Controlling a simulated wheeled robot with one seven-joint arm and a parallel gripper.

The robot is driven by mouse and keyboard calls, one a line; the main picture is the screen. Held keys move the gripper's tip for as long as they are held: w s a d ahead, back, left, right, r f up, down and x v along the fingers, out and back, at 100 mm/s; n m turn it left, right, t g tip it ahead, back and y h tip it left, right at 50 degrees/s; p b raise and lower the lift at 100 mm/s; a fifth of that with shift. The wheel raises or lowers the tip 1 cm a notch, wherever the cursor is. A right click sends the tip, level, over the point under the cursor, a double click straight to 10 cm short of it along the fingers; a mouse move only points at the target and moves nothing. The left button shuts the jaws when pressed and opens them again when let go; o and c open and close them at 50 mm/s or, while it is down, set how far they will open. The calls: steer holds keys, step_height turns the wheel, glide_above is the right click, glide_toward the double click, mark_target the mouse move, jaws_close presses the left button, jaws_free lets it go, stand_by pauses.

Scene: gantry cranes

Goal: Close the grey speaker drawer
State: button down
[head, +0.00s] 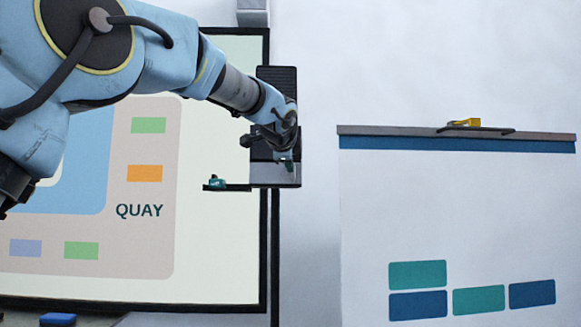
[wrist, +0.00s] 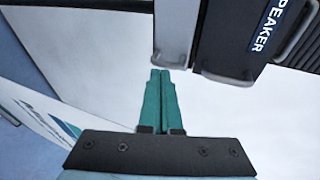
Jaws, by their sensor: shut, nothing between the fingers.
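The speaker (head: 277,82) is a tall dark box on the wall at the right edge of the display board, partly hidden by my arm. In the wrist view its dark casing (wrist: 232,35) carries a label, cut off at the frame edge, reading "PEAKER". The grey drawer front (wrist: 176,32) stands left of the casing, with a narrow dark gap between them. My gripper (wrist: 160,75) has its teal fingers together and empty. Their tips appear close to the lower end of the grey front; contact cannot be told. In the head view my gripper (head: 287,163) is in front of the speaker's lower part.
A small dark shelf (head: 228,187) with a teal item stands out left of the speaker's base. The display board (head: 215,240) is behind my arm. A white flip chart (head: 455,215) with a top rail is at the right. Pale wall lies between.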

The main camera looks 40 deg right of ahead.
steer(key=b+v, duration=0.4)
steer(key=v, duration=0.6)
steer(key=shift+s+a, duration=0.25)
steer(key=shift+a, duration=0.15)
steer(key=w+a+f+n+g+y, duration=0.1)
steer(key=w+a+f+n+y, duration=0.1)
steer(key=w+a+f+n, duration=0.5)
steer(key=w+a+f+n+y, duration=0.1)
steer(key=w+a+f+y, duration=0.25)
steer(key=a+f, duration=0.7)
steer(key=w+a+f+n+g+y, duration=0.15)
steer(key=w+a+f+n, duration=0.35)
steer(key=f, duration=0.7)
steer(key=s+a+f+n+g+y, duration=0.25)
steer(key=a+f+n, duration=0.45)
steer(key=a+f, duration=1)
steer(key=s+a+f+n+g, duration=0.1)
steer(key=s+a+f+n, duration=0.2)
steer(key=s+a, duration=0.2)
steer(key=s+a+f+n+g+y, duration=0.1)
steer(key=s+a+f+n, duration=0.2)
steer(key=a, duration=0.4)
steer(key=s+f, duration=0.1)
steer(key=s, duration=0.1)
steer(key=shift+s+a+n+g, duration=0.3)
steer(key=shift+n, duration=0.1)
